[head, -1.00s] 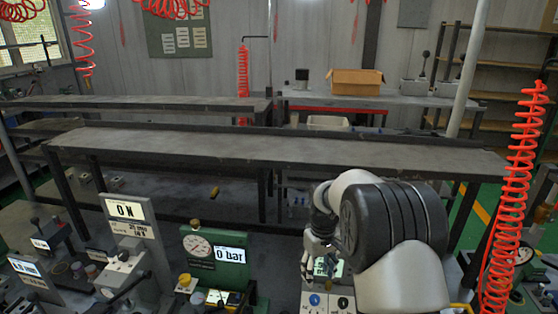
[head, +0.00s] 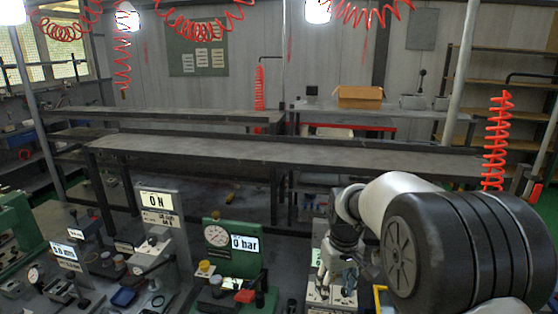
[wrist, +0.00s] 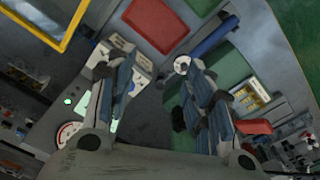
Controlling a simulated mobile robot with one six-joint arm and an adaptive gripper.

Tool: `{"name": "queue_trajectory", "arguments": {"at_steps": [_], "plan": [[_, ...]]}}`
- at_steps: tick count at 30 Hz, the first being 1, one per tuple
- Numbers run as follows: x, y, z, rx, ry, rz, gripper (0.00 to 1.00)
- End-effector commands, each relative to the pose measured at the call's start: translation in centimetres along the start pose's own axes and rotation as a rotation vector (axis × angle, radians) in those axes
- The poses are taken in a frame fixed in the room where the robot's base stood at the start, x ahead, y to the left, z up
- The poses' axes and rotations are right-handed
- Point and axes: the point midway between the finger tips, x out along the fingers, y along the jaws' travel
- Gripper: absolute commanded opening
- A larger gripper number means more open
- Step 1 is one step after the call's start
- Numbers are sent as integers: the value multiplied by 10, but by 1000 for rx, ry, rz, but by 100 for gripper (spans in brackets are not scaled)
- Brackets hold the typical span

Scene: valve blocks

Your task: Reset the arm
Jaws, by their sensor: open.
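My gripper (head: 336,276) hangs from my black and white arm at the lower right of the head view. It points down above a light-topped valve block (head: 328,296), and contact cannot be told. In the wrist view my gripper (wrist: 162,68) has its two dark fingers spread wide, with nothing between them. The light block with round knobs (wrist: 137,68) shows behind and between the fingers. My own arm hides part of the bench to the right.
A green gauge block (head: 232,265) reading "0 bar" stands left of my gripper. A long empty table (head: 290,152) runs behind. A red coiled hose (head: 496,140) hangs at right.

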Motion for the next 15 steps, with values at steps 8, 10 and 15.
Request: {"name": "queue_trajectory", "arguments": {"at_steps": [8, 10, 15], "plan": [[-78, -21, 66, 81, 92, 26, 48], [-95, -29, 92, 109, 121, 32, 48], [-121, -50, 156, 175, 191, 44, 48]]}}
